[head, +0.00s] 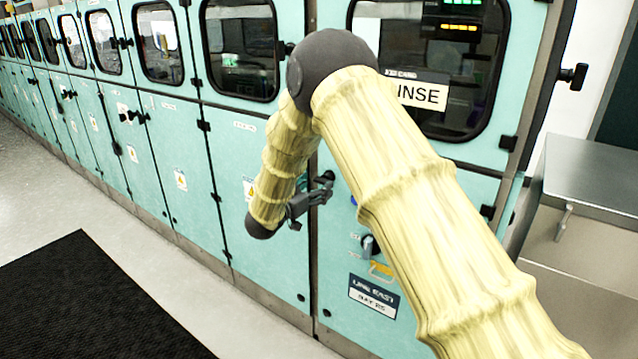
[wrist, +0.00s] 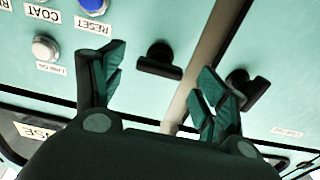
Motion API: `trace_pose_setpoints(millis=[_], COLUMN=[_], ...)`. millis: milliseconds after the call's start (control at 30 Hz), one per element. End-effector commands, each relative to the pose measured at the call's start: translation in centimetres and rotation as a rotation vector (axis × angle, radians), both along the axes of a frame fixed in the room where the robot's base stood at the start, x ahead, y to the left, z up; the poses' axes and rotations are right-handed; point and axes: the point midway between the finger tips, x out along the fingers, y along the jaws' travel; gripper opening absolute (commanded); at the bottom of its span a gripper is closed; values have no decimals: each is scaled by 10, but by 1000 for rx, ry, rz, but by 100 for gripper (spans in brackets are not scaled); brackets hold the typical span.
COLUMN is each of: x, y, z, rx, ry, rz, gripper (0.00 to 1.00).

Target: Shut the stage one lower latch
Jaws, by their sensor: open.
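My gripper (head: 318,190) is open at the front of the pale teal cabinets, by the seam between two lower doors in the head view. In the wrist view my gripper (wrist: 160,65) has its two dark green fingers spread. One black latch handle (wrist: 160,60) shows between the fingers, beyond them, left of a grey upright strip (wrist: 205,55). A second black latch handle (wrist: 247,92) is right of the strip, close beside the right finger in the picture. I see no contact with either. Neither handle carries a readable stage name. The arm hides part of the cabinet front in the head view.
In the wrist view, a blue button (wrist: 93,5) and a silver button (wrist: 45,47) sit at upper left, with upside-down labels. The head view shows a metal bench (head: 590,175) at right and a black mat (head: 85,300) on open floor at left.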

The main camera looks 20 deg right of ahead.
Motion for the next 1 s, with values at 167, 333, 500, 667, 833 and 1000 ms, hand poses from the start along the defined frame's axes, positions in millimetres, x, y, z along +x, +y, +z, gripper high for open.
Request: trace_pose_setpoints(millis=[167,333,500,667,833,1000], x=[11,15,16,15,15,15], y=[-15,-19,-20,-20,-19,-19], z=[1,0,0,0,0,0], rx=[0,0,0,0,0,-1], ry=[-1,-1,-1,-1,-1,0], rz=[-1,0,1,1,1,1], gripper=[73,73,73,60,30,28])
